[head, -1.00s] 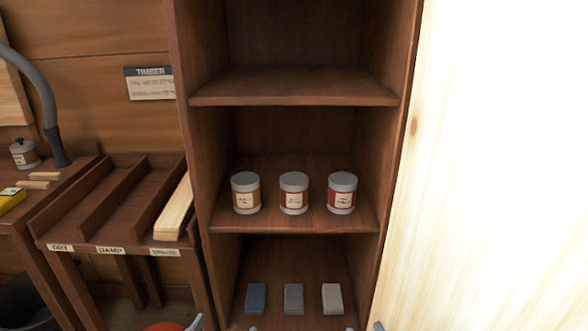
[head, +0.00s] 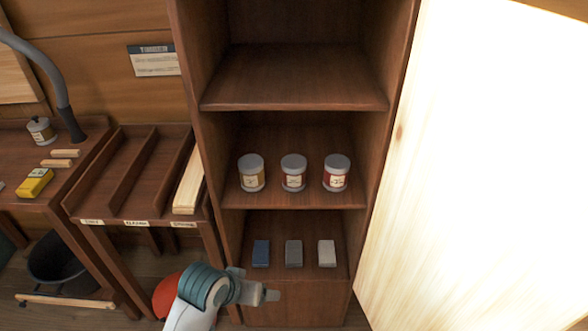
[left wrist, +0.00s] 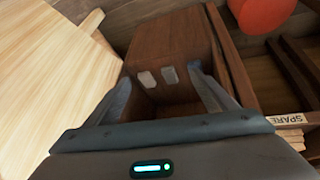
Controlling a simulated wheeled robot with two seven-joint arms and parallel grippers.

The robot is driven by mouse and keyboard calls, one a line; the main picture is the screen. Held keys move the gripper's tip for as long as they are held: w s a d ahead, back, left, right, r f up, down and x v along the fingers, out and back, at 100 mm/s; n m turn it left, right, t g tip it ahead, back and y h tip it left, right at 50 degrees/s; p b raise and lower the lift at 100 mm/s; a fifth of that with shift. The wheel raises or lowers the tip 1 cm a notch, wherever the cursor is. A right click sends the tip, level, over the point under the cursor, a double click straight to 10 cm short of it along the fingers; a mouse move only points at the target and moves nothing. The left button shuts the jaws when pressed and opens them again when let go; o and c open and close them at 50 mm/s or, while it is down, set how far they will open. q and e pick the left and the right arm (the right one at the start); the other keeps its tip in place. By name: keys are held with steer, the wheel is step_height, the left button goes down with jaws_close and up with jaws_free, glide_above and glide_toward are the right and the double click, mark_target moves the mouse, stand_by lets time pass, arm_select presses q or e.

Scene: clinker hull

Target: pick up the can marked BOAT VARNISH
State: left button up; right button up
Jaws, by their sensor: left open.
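Three lidded cans stand upright in a row on the cabinet's middle shelf in the head view: a left can (head: 251,173) with a yellowish label, a middle can (head: 293,172) with a pale and reddish label, and a right can (head: 336,172) with a red label. The lettering is too small to tell which is BOAT VARNISH. My left gripper (head: 270,295) is low in front of the cabinet, below the cans and apart from them. In the left wrist view its fingers (left wrist: 160,85) are spread and empty. My right gripper is not in view.
The cabinet (head: 295,93) has an empty upper shelf. Several small blocks, one blue (head: 261,253), lie on its bottom shelf. A pale wooden panel (head: 470,150) stands close on the right. A timber rack (head: 105,205) and a bench stand left. A red object (head: 172,292) is beside my arm.

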mark_target(290, 164)
arm_select(q)
steer(key=w+d+r, duration=0.3)
steer(key=w+r, duration=0.8)
steer(key=r, duration=0.2)
steer(key=w+d+r+t+y, duration=0.1)
steer(key=w+d+r, duration=0.3)
steer(key=w+r, duration=0.8)
steer(key=shift+w+d+r+y, duration=0.15)
steer(key=shift+d+r+y, duration=0.15)
steer(key=shift+r, duration=0.35)
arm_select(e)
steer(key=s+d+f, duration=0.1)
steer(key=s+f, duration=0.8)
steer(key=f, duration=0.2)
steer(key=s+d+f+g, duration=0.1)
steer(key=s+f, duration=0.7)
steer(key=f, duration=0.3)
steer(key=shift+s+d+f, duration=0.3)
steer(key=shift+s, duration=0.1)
arm_select(q)
steer(key=shift+f, duration=0.1)
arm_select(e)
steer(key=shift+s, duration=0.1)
